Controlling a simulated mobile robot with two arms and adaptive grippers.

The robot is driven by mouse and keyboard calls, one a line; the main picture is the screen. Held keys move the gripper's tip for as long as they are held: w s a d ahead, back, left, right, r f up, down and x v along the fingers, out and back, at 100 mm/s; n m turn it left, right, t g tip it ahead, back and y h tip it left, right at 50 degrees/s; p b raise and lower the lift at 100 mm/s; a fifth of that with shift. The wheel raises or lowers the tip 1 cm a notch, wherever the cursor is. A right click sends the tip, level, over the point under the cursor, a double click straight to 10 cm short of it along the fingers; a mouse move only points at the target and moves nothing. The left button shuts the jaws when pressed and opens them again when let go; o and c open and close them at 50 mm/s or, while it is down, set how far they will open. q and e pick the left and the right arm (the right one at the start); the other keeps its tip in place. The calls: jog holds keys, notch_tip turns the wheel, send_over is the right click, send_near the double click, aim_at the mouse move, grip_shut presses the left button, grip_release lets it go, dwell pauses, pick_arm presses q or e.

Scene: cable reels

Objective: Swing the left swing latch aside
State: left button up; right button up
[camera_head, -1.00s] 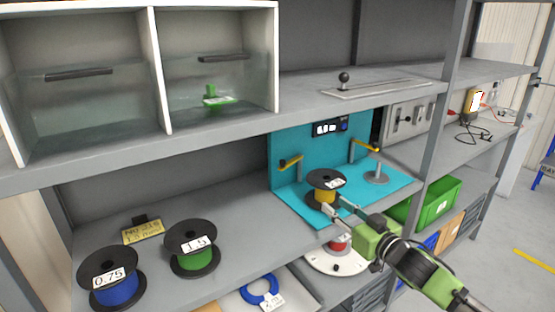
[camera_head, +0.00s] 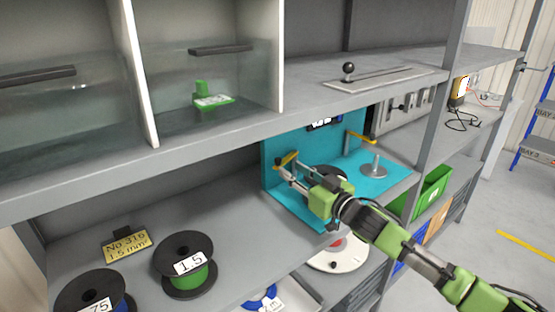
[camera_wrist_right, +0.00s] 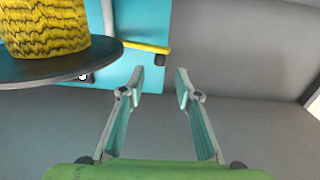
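The left swing latch is a yellow bar (camera_head: 287,158) on the left of the turquoise stand (camera_head: 272,158). It also shows in the right wrist view (camera_wrist_right: 147,47), left of and beyond my fingertips. My right gripper (camera_head: 287,178) is close to the latch, just below it in the head view. In the wrist view the right gripper (camera_wrist_right: 167,84) is open, with nothing between its fingers. I see no clear contact with the latch. The reel with yellow cable (camera_wrist_right: 45,30) is at the upper left there; my gripper mostly hides it in the head view. My left gripper is not in view.
The shelf (camera_head: 320,100) above limits height. A green-cable reel (camera_head: 186,265) and a yellow sign (camera_head: 126,245) sit left. The shelf between them and the stand is clear.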

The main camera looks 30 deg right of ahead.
aim_at(280, 161)
jog(key=w, duration=0.3)
jog(key=shift+w+r+p, duration=0.25)
jog(key=shift+w+p, duration=0.15)
jog(key=w, duration=0.3)
jog(key=shift+w+f+p, duration=0.1)
jog(key=shift+p, duration=0.25)
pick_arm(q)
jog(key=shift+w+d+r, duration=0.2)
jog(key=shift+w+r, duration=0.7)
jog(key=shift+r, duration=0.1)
pick_arm(e)
jog(key=shift+w+a+f, duration=0.1)
jog(key=shift+w, duration=0.4)
grip_shut()
